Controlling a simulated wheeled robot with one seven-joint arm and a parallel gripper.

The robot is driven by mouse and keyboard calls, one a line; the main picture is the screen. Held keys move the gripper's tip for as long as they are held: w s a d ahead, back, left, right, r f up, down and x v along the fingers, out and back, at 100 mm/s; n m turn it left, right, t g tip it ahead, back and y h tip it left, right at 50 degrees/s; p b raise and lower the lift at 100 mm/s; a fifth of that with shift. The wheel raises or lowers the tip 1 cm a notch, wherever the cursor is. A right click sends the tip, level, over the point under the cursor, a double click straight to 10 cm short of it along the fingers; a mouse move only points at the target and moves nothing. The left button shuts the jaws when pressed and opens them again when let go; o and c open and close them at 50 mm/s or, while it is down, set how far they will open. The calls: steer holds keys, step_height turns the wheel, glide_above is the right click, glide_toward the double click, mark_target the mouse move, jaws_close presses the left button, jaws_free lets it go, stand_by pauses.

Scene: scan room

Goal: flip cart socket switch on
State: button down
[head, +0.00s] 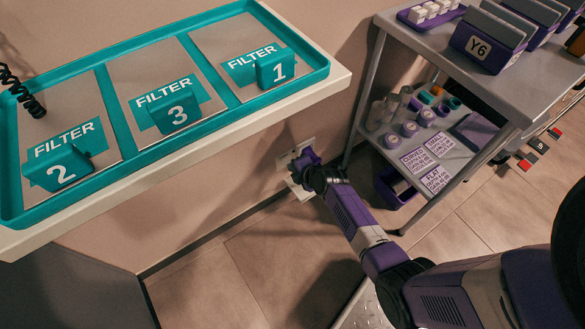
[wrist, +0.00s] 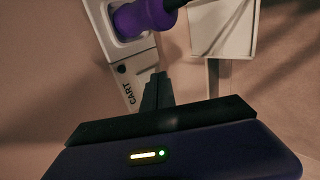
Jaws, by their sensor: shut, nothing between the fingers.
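The cart socket (wrist: 128,88) is a pale wall plate, tilted in the wrist view, with the word CART on it. A purple plug (wrist: 145,18) with a dark cable sits in it. A small dark round spot (wrist: 122,69) shows on the plate above the lettering. I cannot make out the switch or its position. My gripper (wrist: 159,78) is shut and empty, its dark fingertips close to the plate's lower right edge; I cannot tell whether they touch. In the head view the socket plate (head: 285,160) is on the wall below the shelf, partly hidden by my arm.
A pale box-like piece (wrist: 224,28) is right of the plug. In the head view, a shelf (head: 215,128) with a teal filter tray (head: 105,68) juts above the socket. A grey cart (head: 405,40) with bottles and purple boxes stands to the right.

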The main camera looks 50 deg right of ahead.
steer(key=shift+w, duration=0.2)
steer(key=shift+w+b, duration=0.15)
steer(key=shift+b, duration=0.45)
steer(key=shift+d, duration=0.1)
steer(key=shift+r+p, duration=0.6)
steer(key=shift+r, duration=0.25)
